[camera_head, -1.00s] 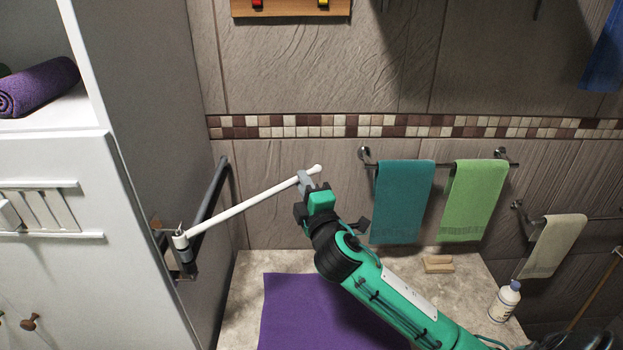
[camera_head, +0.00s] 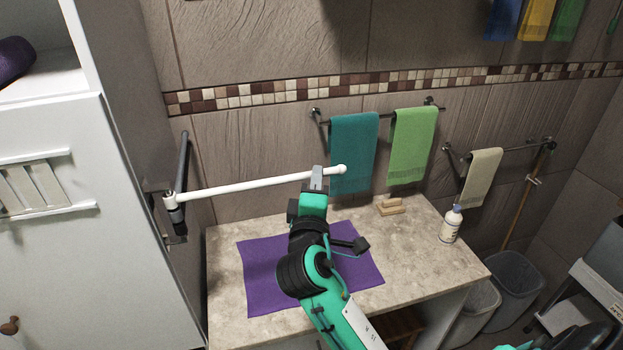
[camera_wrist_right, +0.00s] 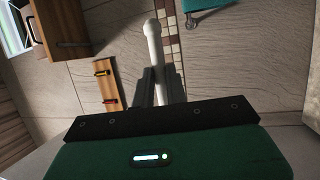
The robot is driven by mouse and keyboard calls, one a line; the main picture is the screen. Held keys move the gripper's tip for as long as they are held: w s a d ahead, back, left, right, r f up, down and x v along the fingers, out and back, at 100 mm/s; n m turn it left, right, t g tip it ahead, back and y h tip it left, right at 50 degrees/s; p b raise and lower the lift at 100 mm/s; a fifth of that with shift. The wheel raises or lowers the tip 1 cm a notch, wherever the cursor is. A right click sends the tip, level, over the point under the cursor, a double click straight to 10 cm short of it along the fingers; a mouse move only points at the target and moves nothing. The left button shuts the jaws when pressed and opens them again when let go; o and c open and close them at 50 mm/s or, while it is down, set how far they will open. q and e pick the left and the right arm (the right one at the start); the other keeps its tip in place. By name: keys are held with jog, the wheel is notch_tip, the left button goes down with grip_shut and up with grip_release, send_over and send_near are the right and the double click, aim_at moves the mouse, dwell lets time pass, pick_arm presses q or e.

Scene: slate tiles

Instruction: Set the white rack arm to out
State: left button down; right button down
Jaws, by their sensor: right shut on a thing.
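The white rack arm (camera_head: 250,186) is a thin rod with a round knob at its free end. It hangs from a dark pivot bracket on the side of the tall cabinet at the left and points right, out over the counter. My right gripper (camera_head: 317,180) is shut on the rod just short of its knob. In the right wrist view the white rod (camera_wrist_right: 154,50) runs between the two dark fingers (camera_wrist_right: 160,88), its knob past them. A dark rack arm (camera_head: 182,165) lies beside the same bracket, near the back wall. My left gripper is not in view.
A counter (camera_head: 225,225) with a purple mat (camera_head: 262,270) lies below the arm. A teal towel (camera_head: 352,145) and a green towel (camera_head: 412,145) hang on the wall behind the knob. A wooden brush (camera_head: 391,207) and a white bottle (camera_head: 450,224) stand to the right.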

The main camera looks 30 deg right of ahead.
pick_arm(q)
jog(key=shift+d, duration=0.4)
pick_arm(e)
jog(key=shift+s+a, duration=0.1)
jog(key=shift+s, duration=0.25)
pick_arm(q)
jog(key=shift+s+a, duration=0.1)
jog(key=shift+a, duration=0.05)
pick_arm(e)
jog(key=c, duration=1.8)
grip_release()
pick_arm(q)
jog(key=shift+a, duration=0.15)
pick_arm(e)
jog(key=shift+o, duration=0.5)
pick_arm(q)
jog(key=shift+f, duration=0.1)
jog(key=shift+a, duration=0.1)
pick_arm(e)
jog(key=shift+a, duration=0.1)
